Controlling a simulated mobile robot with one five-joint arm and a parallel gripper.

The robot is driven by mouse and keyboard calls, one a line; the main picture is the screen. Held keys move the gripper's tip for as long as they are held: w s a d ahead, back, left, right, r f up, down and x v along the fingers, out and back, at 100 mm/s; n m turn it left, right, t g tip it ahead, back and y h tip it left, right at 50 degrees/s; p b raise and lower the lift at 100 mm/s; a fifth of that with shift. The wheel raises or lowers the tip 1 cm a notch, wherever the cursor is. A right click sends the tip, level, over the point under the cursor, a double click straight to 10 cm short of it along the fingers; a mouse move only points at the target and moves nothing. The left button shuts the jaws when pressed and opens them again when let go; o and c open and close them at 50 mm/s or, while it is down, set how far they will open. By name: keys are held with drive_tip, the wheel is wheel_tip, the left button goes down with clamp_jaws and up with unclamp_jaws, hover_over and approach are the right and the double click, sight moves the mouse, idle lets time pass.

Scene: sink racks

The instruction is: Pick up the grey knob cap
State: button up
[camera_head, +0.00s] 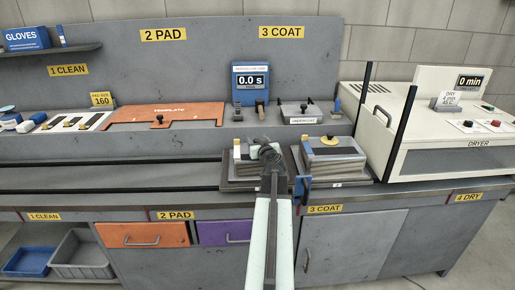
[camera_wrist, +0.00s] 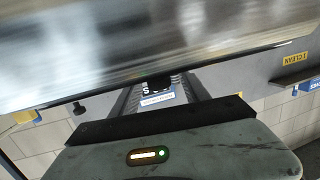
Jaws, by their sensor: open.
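My gripper (camera_head: 268,152) is at the end of my pale arm, above the left stack of grey plates (camera_head: 240,184) on the bench in the coat area. Its fingertips are small and dark in the head view, and nothing is clearly held between them. I cannot pick out the grey knob cap for certain. A small dark knob (camera_head: 304,107) stands on the grey undercoat box (camera_head: 298,116), behind and right of my gripper. Another dark knob (camera_head: 160,118) stands on the orange template (camera_head: 185,112). The wrist view is mostly filled by a close, blurred metallic surface (camera_wrist: 130,45).
A second stack of grey plates (camera_head: 333,163) with a yellow top piece stands right of my gripper. The white dryer (camera_head: 435,130) fills the right side. The long bench strip (camera_head: 110,178) to the left is clear.

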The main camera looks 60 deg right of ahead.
drive_tip(key=shift+w, duration=0.1)
clamp_jaws()
